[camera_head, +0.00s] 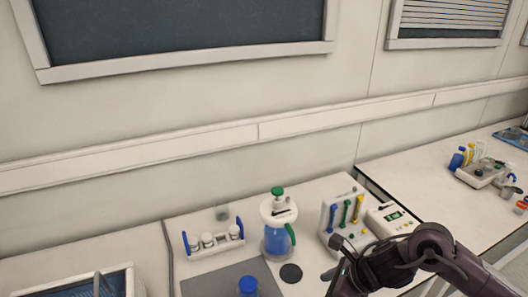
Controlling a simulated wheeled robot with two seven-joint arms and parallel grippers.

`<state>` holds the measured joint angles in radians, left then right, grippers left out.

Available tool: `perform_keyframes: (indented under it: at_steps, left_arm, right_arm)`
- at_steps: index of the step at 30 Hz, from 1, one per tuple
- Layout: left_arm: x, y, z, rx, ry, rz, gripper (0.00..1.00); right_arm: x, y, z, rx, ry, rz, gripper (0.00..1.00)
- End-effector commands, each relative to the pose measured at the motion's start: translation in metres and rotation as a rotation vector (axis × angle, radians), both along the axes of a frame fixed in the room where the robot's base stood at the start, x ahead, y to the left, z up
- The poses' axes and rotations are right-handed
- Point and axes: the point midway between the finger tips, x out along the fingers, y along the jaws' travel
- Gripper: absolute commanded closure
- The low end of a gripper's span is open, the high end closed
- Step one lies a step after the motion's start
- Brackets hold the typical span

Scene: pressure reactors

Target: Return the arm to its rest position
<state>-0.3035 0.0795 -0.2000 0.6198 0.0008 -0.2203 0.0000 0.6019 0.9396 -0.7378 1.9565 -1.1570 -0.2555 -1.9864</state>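My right arm comes in from the lower right, dark and bent at an elbow. Its gripper (334,279) points down and left at the bottom edge of the view, over the bench in front of the white rack and beside a dark round pad. The fingers are small, dark and partly overlapped by the wrist, so their opening is unclear. I see nothing held in it. My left gripper is not in view.
A blue-filled vessel with a green cap (277,238) stands left of the gripper. Near the arm are a white rack (327,222) with coloured tools and a display device (392,219). A vial holder (213,240) and blue-capped item (248,286) are farther left.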

Motion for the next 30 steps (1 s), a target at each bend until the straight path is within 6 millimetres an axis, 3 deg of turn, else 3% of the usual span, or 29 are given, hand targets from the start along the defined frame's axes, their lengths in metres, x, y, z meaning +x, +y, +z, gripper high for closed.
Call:
perform_keyframes:
  at_steps: [11, 16, 20, 24, 29, 30]
  left_arm:
    - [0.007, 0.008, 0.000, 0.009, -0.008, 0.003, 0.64]
    - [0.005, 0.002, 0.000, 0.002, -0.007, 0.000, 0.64]
    - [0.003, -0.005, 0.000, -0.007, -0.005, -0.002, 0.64]
    - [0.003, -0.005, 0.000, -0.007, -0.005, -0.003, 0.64]
    - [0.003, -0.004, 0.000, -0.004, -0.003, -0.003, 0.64]
    - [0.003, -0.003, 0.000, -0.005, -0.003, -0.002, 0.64]
  right_arm:
    - [0.001, 0.073, 0.011, 0.312, 0.107, -0.495, 0.33]
    - [0.000, 0.093, 0.027, 0.593, 0.285, -0.961, 0.33]
    - [-0.006, 0.075, 0.035, 0.892, 0.542, -1.530, 0.33]
    - [-0.026, 0.033, 0.024, 1.136, 0.785, -2.104, 0.33]
    - [-0.060, -0.006, 0.006, 1.303, 0.956, -2.603, 0.33]
    - [-0.069, -0.015, 0.001, -1.300, -0.960, 2.647, 0.33]
